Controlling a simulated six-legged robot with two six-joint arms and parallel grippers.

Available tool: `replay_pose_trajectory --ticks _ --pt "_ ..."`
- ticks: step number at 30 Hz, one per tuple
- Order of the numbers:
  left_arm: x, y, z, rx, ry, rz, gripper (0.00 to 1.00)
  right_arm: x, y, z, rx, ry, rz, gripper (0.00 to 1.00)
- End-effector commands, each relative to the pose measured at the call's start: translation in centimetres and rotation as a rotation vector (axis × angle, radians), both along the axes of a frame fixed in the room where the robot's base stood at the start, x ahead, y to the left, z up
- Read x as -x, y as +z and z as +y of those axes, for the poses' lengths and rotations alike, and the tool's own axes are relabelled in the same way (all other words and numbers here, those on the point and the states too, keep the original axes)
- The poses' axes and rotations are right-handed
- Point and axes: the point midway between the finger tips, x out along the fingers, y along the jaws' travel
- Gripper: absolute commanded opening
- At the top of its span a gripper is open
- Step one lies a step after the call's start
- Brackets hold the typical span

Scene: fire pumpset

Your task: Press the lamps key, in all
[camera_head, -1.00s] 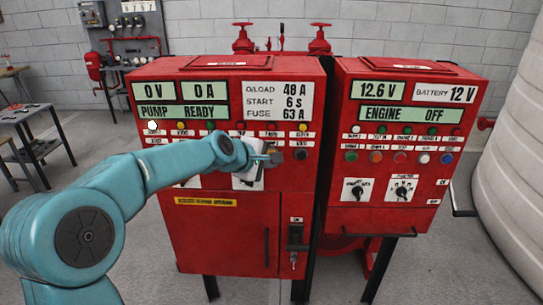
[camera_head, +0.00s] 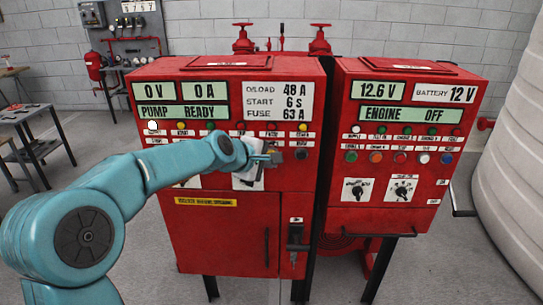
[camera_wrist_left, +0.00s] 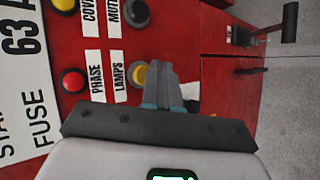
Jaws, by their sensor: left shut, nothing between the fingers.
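The lamps key (camera_wrist_left: 138,75) is a yellow round button beside the white LAMPS label (camera_wrist_left: 117,76) in the left wrist view. My left gripper (camera_wrist_left: 157,70) is shut and empty, its fingertips overlapping the right part of the key. I cannot tell whether they touch it. In the head view, my left gripper (camera_head: 277,158) is at the right end of the lower button row on the left red cabinet (camera_head: 222,235), and the key is mostly hidden by it. My right gripper is not in view.
A black button (camera_head: 301,154) sits just right of the gripper; it also shows in the left wrist view (camera_wrist_left: 135,13). A red lamp (camera_wrist_left: 73,80) is above the key's labels. A second red cabinet (camera_head: 390,215) stands to the right, across a narrow gap.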

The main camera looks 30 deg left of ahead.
Motion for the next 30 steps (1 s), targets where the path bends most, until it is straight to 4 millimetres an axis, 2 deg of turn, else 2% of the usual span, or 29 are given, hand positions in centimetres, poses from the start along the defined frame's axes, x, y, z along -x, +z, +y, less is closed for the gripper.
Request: replay_pose_trajectory --ticks 30 --pt "-0.7 0.04 0.46 0.0 0.0 0.0 0.0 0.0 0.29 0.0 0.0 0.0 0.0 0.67"
